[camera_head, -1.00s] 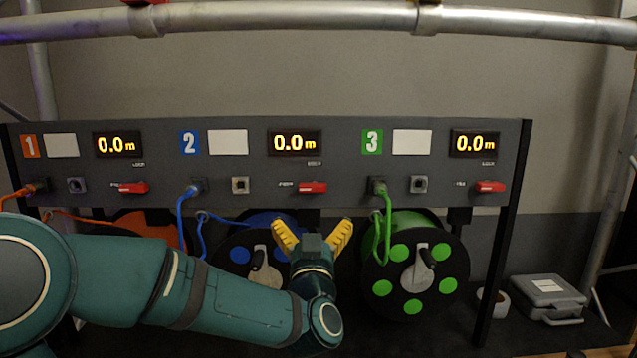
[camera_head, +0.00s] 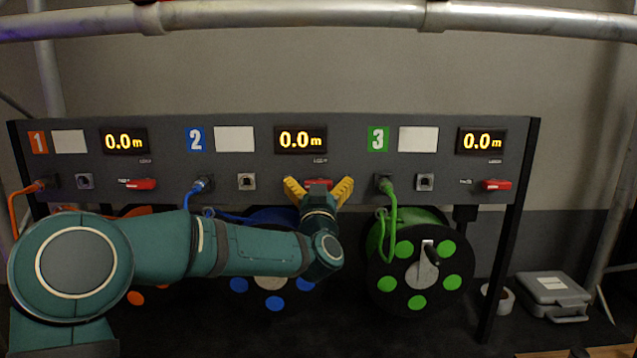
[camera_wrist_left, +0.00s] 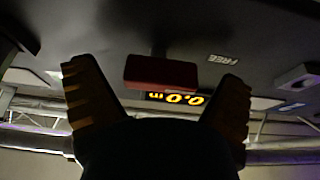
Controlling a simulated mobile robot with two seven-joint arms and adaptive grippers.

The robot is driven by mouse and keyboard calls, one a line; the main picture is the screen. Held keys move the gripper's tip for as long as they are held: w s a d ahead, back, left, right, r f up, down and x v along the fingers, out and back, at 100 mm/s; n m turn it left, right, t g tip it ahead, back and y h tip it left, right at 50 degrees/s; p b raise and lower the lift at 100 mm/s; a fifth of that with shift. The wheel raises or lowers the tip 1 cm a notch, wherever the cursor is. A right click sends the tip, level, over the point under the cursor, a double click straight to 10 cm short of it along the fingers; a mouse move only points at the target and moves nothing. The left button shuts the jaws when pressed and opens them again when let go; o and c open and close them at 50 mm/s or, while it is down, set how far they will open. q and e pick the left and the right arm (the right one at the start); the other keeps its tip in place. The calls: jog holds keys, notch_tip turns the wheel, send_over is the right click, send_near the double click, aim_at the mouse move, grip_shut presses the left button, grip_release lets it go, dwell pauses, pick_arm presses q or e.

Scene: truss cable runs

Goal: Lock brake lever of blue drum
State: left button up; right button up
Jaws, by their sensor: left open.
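The blue drum (camera_head: 239,286) stands under panel section 2, mostly hidden behind my left arm. Its red brake lever (camera_head: 318,182) sits on the panel below the 0.0 m display, under a small label too blurred to read here. My left gripper (camera_head: 318,186) is open, its yellow fingers on either side of the lever in the head view. In the left wrist view the red lever (camera_wrist_left: 161,73) shows between the two spread fingers (camera_wrist_left: 158,98), near their tips, and a FREE label lies to its right. I cannot tell whether the fingers touch it. My right gripper is out of view.
Sections 1 and 3 have their own red levers (camera_head: 138,184) and (camera_head: 497,185). The green drum (camera_head: 420,283) stands right of my left gripper. A blue cable (camera_head: 190,200) and a green cable (camera_head: 386,230) hang from the panel. A grey case (camera_head: 553,296) lies at right.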

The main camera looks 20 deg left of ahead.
pick_arm(q)
jog(key=c, duration=1.2)
